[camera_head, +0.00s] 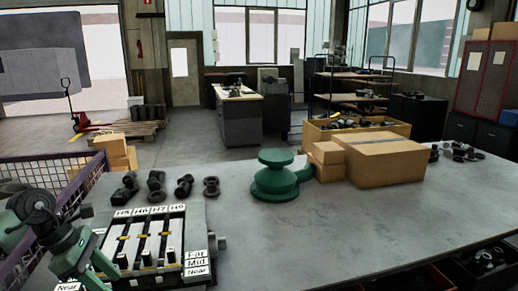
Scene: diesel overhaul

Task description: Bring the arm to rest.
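My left arm comes in at the lower left, with green links and dark joints. Its end, with the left gripper (100,268), is low beside the left side of a labelled tray (190,225). The fingers are small and dark against the tray, so I cannot tell whether they are open or shut. I see nothing clearly held. My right arm and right gripper are not in view.
The grey table (340,230) is mostly clear at centre and right. Several dark parts (184,186) stand behind the tray. A green round housing (276,178) and cardboard boxes (385,160) stand at the back. A purple mesh crate (65,172) is at left.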

